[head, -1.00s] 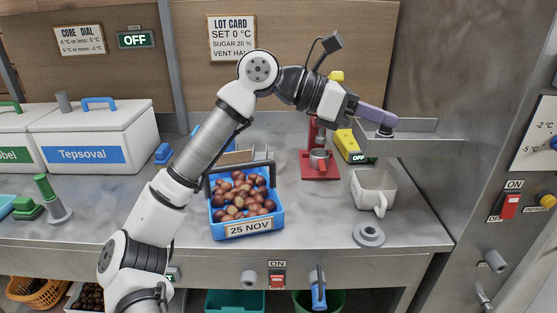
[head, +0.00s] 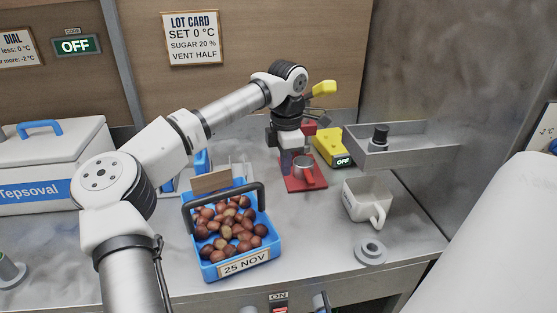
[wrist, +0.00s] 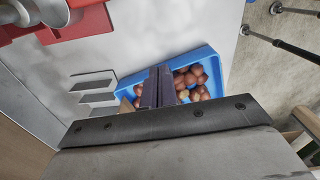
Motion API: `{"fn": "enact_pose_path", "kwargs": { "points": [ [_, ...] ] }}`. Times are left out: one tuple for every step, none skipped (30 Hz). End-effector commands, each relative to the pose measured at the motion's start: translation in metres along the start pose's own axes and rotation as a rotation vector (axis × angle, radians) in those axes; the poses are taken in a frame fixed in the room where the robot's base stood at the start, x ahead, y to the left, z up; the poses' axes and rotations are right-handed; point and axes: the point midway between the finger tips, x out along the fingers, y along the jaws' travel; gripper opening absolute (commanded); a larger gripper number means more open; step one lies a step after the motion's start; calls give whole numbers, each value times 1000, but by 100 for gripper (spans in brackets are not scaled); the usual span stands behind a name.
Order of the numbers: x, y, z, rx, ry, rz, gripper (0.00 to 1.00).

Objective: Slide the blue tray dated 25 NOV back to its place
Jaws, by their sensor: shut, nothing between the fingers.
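The blue tray (head: 207,271) labelled 25 NOV stands on the steel counter, filled with chestnuts (head: 228,228). A dark handle (head: 222,189) arches over its back part. My gripper (head: 286,163) points down behind and to the right of the tray, beside the red stand, apart from the tray. Its purple fingers are shut and empty. In the wrist view, the fingers (wrist: 157,88) cover part of the tray (wrist: 207,54) and its chestnuts; it lies beyond them. I cannot tell which spot is the tray's place.
A red stand with a metal cup (head: 304,172) is close to my gripper. A yellow box (head: 329,146) marked OFF, a white mug (head: 363,200) and a grey ring (head: 370,252) are to the right. A tan card (head: 210,180) stands behind the tray. A white cooler (head: 60,150) is at left.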

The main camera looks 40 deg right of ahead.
Motion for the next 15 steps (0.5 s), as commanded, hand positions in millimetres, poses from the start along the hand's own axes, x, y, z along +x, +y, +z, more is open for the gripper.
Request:
{"fn": "enact_pose_path", "kwargs": {
  "points": [
    [9,0,0,0,-1,-5,0],
    [15,0,0,1,-1,-4,0],
    [24,-1,0,0,-1,-6,0],
    [31,0,0,-1,-1,-5,0],
    [37,0,0,-1,-1,-5,0],
    [46,-1,0,0,-2,-6,0],
    [52,0,0,-1,-2,-5,0],
    [59,0,0,-1,-2,-5,0],
    [66,-1,0,0,-2,-5,0],
    [72,-1,0,0,-3,-4,0],
    [68,0,-8,-4,-3,-2,0],
    [67,0,-16,-5,-3,-1,0],
    [67,0,-20,-5,-3,-2,0],
    [67,0,-23,-4,-3,-1,0],
    [68,0,-28,-4,-3,-1,0]
  ]
}}
